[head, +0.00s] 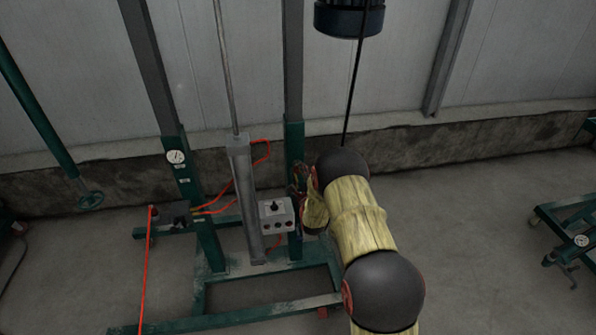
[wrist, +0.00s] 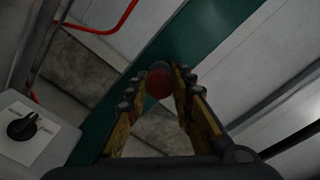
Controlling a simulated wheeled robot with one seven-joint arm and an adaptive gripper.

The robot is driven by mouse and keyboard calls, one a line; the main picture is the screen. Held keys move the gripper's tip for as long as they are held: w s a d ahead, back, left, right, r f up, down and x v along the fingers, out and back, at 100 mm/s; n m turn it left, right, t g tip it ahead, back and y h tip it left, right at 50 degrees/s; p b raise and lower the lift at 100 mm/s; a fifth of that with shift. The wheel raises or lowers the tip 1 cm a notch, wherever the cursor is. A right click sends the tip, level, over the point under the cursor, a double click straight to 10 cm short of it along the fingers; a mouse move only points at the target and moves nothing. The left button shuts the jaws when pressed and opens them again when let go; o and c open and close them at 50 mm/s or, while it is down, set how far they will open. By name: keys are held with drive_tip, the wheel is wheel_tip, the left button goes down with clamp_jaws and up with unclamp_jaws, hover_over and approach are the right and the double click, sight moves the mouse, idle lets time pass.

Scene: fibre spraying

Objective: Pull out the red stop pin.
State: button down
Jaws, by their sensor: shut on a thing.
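The red stop pin (wrist: 159,82) shows as a dark red round end between my fingertips in the wrist view. My gripper (wrist: 161,75) is shut on it, with one finger on each side. Behind the pin is the green post (wrist: 200,32) of the frame; how deep the pin sits in the post cannot be told. In the head view my gripper (head: 298,180) is beside the same green post (head: 294,150), at the post's right edge. The pin cannot be made out there, hidden by my gripper and wrist.
A grey control box (head: 277,216) with a black knob is close to my gripper on the left; it also shows in the wrist view (wrist: 38,140). Red hoses (head: 262,150) and a grey cylinder (head: 243,200) are left of the post.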

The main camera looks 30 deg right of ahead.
sight(298, 173)
drive_tip(key=v, duration=0.4)
drive_tip(key=shift+s+a+f, duration=0.1)
drive_tip(key=shift+s+f, duration=0.05)
drive_tip(key=shift+s, duration=0.2)
drive_tip(key=c, duration=1.5)
unclamp_jaws()
drive_tip(key=shift+c, duration=0.2)
drive_tip(key=shift+o, duration=0.2)
drive_tip(key=shift+s, duration=0.1)
drive_tip(key=v, duration=1.2)
